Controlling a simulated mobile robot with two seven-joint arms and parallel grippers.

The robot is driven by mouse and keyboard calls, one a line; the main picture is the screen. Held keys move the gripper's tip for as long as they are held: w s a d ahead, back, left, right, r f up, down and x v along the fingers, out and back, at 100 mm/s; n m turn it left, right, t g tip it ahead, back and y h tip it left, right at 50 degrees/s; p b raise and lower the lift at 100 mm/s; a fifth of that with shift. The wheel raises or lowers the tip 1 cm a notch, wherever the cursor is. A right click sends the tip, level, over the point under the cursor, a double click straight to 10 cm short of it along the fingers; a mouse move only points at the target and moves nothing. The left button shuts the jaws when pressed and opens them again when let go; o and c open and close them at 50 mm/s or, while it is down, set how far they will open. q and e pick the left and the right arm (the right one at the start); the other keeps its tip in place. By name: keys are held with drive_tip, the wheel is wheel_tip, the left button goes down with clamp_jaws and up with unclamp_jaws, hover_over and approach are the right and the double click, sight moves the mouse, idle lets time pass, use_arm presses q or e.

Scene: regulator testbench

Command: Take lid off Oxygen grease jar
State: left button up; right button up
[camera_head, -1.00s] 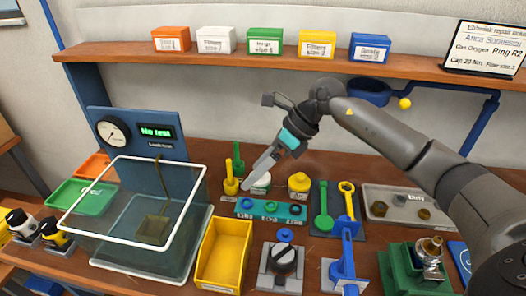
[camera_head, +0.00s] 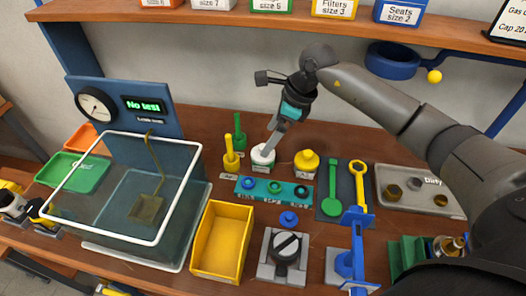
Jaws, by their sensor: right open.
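A small jar with a white lid and a green-edged label (camera_head: 262,160) stands at the back of the workbench, behind the teal strip. A second jar with a yellow lid (camera_head: 306,162) stands to its right. The lettering on both is too small to read, so I cannot tell by text which is the Oxygen grease. My right gripper (camera_head: 269,149) is open and points down at the white lid, its fingertips at or just above it. I cannot tell whether they touch it. My left gripper is not in view.
Yellow and green upright tools (camera_head: 231,158) stand close left of the white-lidded jar. The teal strip (camera_head: 245,185) with rings lies in front. A yellow bin (camera_head: 222,240), a clear tank (camera_head: 130,215) and a grey tray (camera_head: 420,207) stand around. A shelf (camera_head: 200,18) runs above.

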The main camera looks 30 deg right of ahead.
sight(263, 146)
drive_tip(key=x, duration=0.5)
drive_tip(key=shift+w+f, duration=0.2)
drive_tip(key=shift+f, duration=0.1)
drive_tip(key=shift+r, duration=0.1)
drive_tip(key=c, duration=1)
drive_tip(key=shift+c, duration=0.2)
